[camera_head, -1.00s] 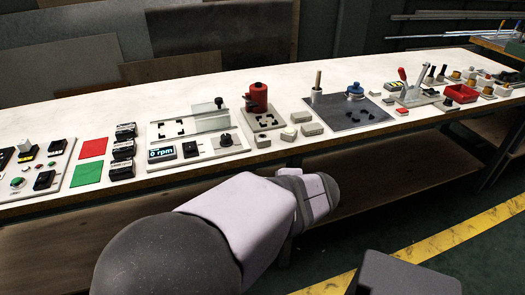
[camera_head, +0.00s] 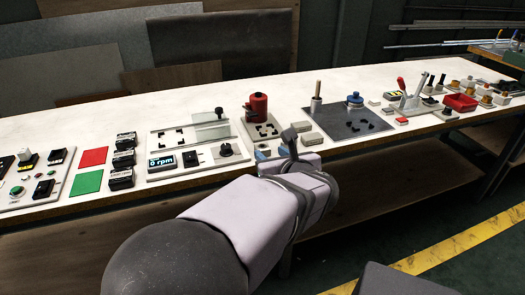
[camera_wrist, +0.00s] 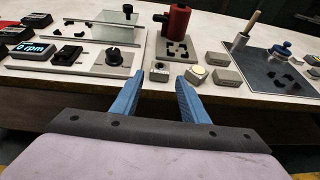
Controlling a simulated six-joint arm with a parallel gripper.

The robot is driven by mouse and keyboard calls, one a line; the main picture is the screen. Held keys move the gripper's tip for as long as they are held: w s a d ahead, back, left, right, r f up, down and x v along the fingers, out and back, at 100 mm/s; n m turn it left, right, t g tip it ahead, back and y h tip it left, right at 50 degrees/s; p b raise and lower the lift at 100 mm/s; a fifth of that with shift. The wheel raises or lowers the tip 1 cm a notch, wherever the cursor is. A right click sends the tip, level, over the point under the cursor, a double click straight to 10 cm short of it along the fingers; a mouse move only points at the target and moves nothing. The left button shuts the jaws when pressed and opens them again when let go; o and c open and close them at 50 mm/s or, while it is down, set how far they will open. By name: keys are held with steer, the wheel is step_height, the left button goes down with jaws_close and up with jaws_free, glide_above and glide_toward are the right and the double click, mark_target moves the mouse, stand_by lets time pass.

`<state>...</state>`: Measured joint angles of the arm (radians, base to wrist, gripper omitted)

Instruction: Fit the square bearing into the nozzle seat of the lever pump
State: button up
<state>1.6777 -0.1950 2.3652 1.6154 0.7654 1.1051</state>
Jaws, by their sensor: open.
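A red cylinder with a dark side spout (camera_head: 258,106) stands on a plate whose front holds black corner pieces (camera_head: 266,130), perhaps the pump and its seat. In the wrist view the same red cylinder (camera_wrist: 179,22) stands behind the corner pieces (camera_wrist: 177,49). Three small grey blocks lie before them: one with a dark top mark (camera_wrist: 160,71), one with a pale round top (camera_wrist: 195,75), one plain (camera_wrist: 226,76). I cannot tell which is the square bearing. My gripper (camera_wrist: 160,80) is open and empty, its blue fingertips just short of the dark-marked block; it also shows in the head view (camera_head: 270,153).
Left stands a panel with a 0 rpm display (camera_head: 161,161) and a black knob (camera_head: 227,150). Right is a dark plate (camera_head: 345,122) with a blue-topped part. Further right are a red-handled lever device (camera_head: 411,97) and a red tray (camera_head: 460,103). White tabletop behind is clear.

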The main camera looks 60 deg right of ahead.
mark_target(263, 148)
steer(key=shift+f+b+x, duration=0.2)
steer(key=shift+b+x, duration=0.6)
steer(key=shift+x, duration=2.35)
steer(key=shift+a, duration=0.1)
steer(key=shift+r, duration=0.1)
jaws_close()
step_height(263, 148, up, 18)
steer(key=p, duration=0.9)
